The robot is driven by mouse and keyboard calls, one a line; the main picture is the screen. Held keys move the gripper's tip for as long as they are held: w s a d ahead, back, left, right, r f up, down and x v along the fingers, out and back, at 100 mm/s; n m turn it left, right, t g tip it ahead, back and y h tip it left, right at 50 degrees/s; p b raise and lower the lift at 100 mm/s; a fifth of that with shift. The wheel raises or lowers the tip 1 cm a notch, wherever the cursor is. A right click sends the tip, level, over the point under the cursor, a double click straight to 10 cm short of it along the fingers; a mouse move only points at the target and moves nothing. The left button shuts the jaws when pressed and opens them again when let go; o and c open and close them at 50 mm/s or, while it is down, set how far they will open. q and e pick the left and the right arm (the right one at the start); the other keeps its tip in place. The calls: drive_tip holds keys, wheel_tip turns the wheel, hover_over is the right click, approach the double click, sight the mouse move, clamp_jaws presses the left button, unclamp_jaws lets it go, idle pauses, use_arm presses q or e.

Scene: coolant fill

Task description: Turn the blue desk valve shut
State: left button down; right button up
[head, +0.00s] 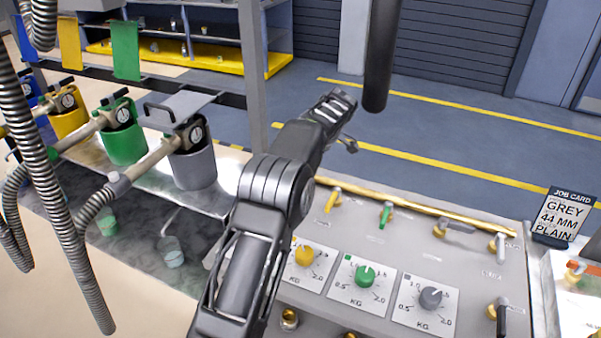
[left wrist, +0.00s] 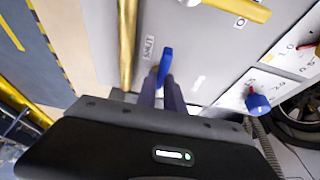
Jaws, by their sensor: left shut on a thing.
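The blue desk valve (left wrist: 166,62) shows in the left wrist view as a blue lever on the grey desk panel, beside the brass rail. My left gripper (left wrist: 160,88) has its dark fingers closed around the lever's near end. The lever points roughly along the fingers, and its base is partly hidden. In the head view my arm covers this corner of the panel, so neither the blue valve nor the gripper tips can be made out there. My right gripper is in neither view.
A yellow lever (head: 334,198) and a green lever (head: 386,214) stand along the desk panel (head: 440,270). A blue dial (left wrist: 257,103) lies close to the gripper. Hoses hang at the left. A job card (head: 563,217) reads grey, 44 mm, plain.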

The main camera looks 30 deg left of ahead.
use_arm(q)
drive_tip(key=c, duration=1.5)
unclamp_jaws()
drive_tip(key=shift+o, duration=0.2)
drive_tip(key=shift+w+d+r, duration=0.1)
drive_tip(key=shift+d+r, duration=0.05)
drive_tip(key=shift+r, duration=0.3)
drive_tip(key=p+v, duration=0.5)
drive_tip(key=v, duration=0.1)
drive_tip(key=shift+r, duration=0.2)
drive_tip(key=shift+d+r, duration=0.2)
drive_tip(key=shift+r, duration=0.05)
drive_tip(key=shift+f, duration=0.1)
